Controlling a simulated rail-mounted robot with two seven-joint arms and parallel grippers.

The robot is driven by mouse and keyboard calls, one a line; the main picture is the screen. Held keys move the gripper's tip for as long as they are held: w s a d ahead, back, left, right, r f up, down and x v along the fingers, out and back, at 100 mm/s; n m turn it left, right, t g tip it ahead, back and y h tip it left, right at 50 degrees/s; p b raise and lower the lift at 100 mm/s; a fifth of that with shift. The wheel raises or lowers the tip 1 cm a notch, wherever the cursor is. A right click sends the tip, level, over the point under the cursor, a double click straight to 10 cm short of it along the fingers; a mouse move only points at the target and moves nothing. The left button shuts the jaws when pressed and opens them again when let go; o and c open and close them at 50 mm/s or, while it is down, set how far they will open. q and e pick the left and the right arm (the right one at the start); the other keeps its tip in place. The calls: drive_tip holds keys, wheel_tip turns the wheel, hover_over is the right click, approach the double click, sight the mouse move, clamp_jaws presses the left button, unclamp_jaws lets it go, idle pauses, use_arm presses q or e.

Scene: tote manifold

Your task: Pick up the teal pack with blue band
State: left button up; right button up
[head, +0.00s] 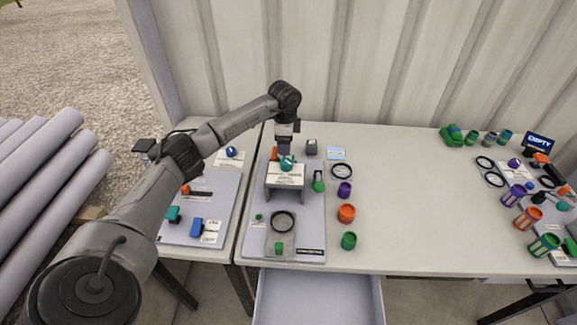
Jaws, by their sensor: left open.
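A small teal piece (287,163) sits on top of the grey raised stand (285,183) on the middle board. It is the likely teal pack, but its blue band is too small to make out. My left gripper (286,153) points down right above it, with its jaws open. The gripper partly hides the piece, and I cannot tell whether the fingers touch it. My right gripper is not in view.
A purple cup (344,189), an orange cup (346,213) and a green cup (349,240) stand right of the board. Another teal piece (173,214) lies on the left board. Striped cylinders stand at the far right. An open drawer (318,298) juts out in front.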

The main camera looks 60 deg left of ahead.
use_arm(q)
drive_tip(key=shift+f, duration=1.05)
drive_tip(key=shift+f+b, duration=1.1)
drive_tip(key=shift+f, duration=1.45)
drive_tip(key=shift+a, duration=0.1)
drive_tip(key=shift+c, duration=0.2)
drive_tip(key=c, duration=1)
drive_tip(key=shift+r, duration=0.1)
